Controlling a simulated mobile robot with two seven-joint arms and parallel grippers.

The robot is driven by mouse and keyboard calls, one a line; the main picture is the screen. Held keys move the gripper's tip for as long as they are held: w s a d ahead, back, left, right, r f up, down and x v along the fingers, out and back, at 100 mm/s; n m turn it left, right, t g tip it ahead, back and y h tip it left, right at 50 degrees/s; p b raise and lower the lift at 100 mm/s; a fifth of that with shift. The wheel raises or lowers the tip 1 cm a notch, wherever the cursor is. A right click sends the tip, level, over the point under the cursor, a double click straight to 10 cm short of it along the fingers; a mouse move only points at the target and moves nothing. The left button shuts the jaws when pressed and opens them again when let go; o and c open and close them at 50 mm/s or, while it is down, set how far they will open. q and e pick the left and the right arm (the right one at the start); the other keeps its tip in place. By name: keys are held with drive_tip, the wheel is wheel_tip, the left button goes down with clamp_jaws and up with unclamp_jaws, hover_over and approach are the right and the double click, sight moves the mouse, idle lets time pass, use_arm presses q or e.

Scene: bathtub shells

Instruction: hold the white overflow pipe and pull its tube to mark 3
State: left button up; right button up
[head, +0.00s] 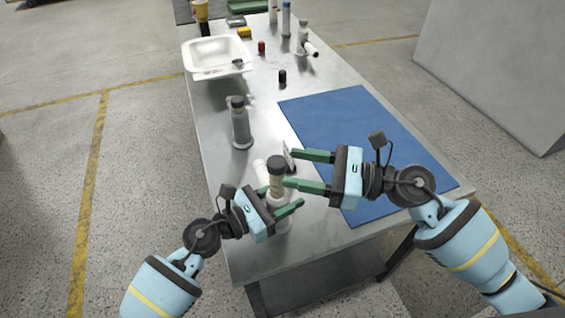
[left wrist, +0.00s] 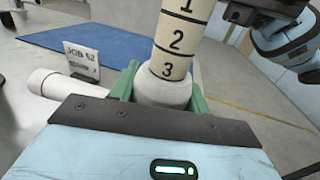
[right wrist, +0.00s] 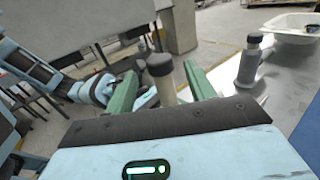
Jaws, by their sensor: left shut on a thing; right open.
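The white overflow pipe (head: 281,222) stands on the metal table's near end, its side outlet pointing left in the left wrist view (left wrist: 58,84). Its cream tube (left wrist: 177,40) has a dark cap (head: 276,164) and printed marks 1, 2 and 3. Mark 3 shows just above the white collar (left wrist: 163,90). My left gripper (head: 284,200) is shut on the white body below the tube. My right gripper (head: 290,168) is open beside the tube's upper part. The cap (right wrist: 159,64) and tube appear between its fingers in the right wrist view, not visibly clamped.
A small job card (left wrist: 82,61) stands behind the pipe. A grey pipe (head: 241,126) stands farther back on the left. A blue mat (head: 350,130) covers the table's right side. A white basin (head: 216,55), small caps and other pipes (head: 303,38) are toward the far end.

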drive_tip(key=v, duration=0.7)
drive_tip(key=shift+d, duration=0.2)
use_arm(q)
drive_tip(key=o, duration=1.1)
drive_tip(key=shift+o, duration=0.2)
drive_tip(key=shift+a, duration=0.1)
drive_tip(key=v, duration=1.2)
use_arm(e)
drive_tip(key=shift+a, duration=0.1)
